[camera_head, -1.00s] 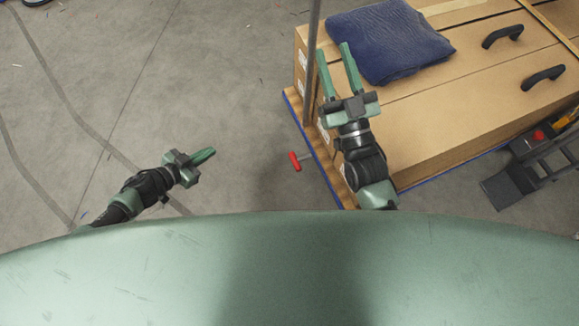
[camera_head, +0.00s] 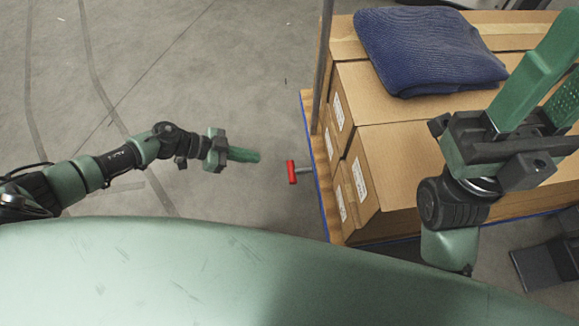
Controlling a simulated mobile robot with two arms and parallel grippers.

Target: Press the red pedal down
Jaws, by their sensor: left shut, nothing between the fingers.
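The red pedal (camera_head: 292,172) sticks out on a short grey stem from the left side of the loaded cart, low near the floor. My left gripper (camera_head: 258,156) is shut and empty. It points right toward the pedal, with a small gap between its tips and the pedal in the picture. My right gripper (camera_head: 556,85) is raised at the right, in front of the boxes, with its two green fingers apart and nothing seen between them.
The cart's wooden deck (camera_head: 318,165) has a blue edge and carries cardboard boxes (camera_head: 392,98). A folded blue blanket (camera_head: 425,50) lies on top. A grey post (camera_head: 322,70) rises at the cart's left edge. The concrete floor (camera_head: 180,80) at left is clear.

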